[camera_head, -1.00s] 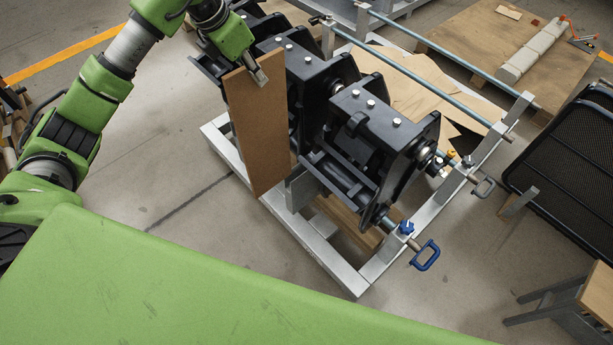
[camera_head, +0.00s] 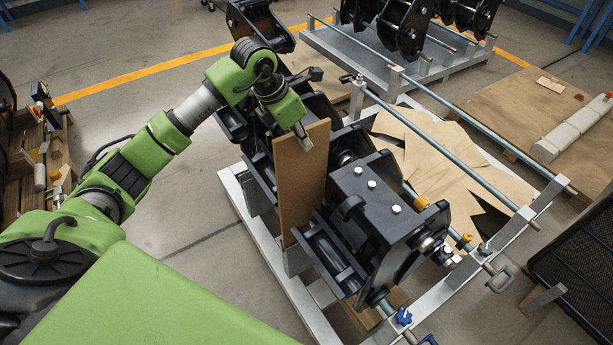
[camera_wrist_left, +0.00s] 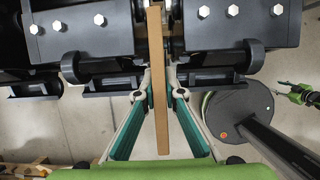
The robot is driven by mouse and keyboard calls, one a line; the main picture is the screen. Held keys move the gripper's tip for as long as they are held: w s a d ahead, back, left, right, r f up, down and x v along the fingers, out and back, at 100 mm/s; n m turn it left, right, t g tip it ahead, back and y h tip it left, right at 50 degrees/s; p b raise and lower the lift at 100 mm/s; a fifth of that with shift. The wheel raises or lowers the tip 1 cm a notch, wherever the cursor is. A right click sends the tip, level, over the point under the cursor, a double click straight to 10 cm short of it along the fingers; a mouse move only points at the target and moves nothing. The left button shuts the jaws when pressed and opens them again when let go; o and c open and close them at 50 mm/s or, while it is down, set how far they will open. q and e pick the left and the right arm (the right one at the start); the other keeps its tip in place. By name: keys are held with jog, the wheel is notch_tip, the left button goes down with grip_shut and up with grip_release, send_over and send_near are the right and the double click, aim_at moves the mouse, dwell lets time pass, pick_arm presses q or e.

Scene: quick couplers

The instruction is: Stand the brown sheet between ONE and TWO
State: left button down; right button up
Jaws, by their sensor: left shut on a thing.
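The brown sheet (camera_head: 299,185) is upright in the head view. My left gripper (camera_head: 303,138) is shut on its upper edge. The sheet stands at the gap between the front black coupler (camera_head: 378,205) and the black coupler (camera_head: 240,120) behind it. In the left wrist view the sheet (camera_wrist_left: 157,70) shows edge-on between my left fingers (camera_wrist_left: 160,97), with a bolted black coupler on each side (camera_wrist_left: 85,30) (camera_wrist_left: 240,22). No ONE or TWO labels are readable. The sheet's lower end meets dark parts; I cannot tell whether it rests on them.
The couplers sit on a grey metal frame (camera_head: 262,240) with long blue-grey rods (camera_head: 440,150). Cardboard pieces (camera_head: 440,165) lie behind it. A black mesh panel (camera_head: 580,260) stands at the right. The floor left of the frame is clear.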

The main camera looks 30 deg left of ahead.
aim_at(303, 155)
pick_arm(q)
notch_tip(303, 155, down, 5)
jog(key=shift+r+p, duration=0.15)
jog(key=shift+p, duration=0.3)
jog(key=shift+f, duration=0.45)
pick_arm(e)
jog(key=shift+s+a+r, duration=0.4)
jog(key=shift+a+r, duration=0.1)
jog(key=shift+a, duration=0.15)
pick_arm(q)
jog(key=c, duration=2.1)
grip_release()
jog(key=shift+c, duration=0.2)
pick_arm(e)
jog(key=shift+d, duration=0.15)
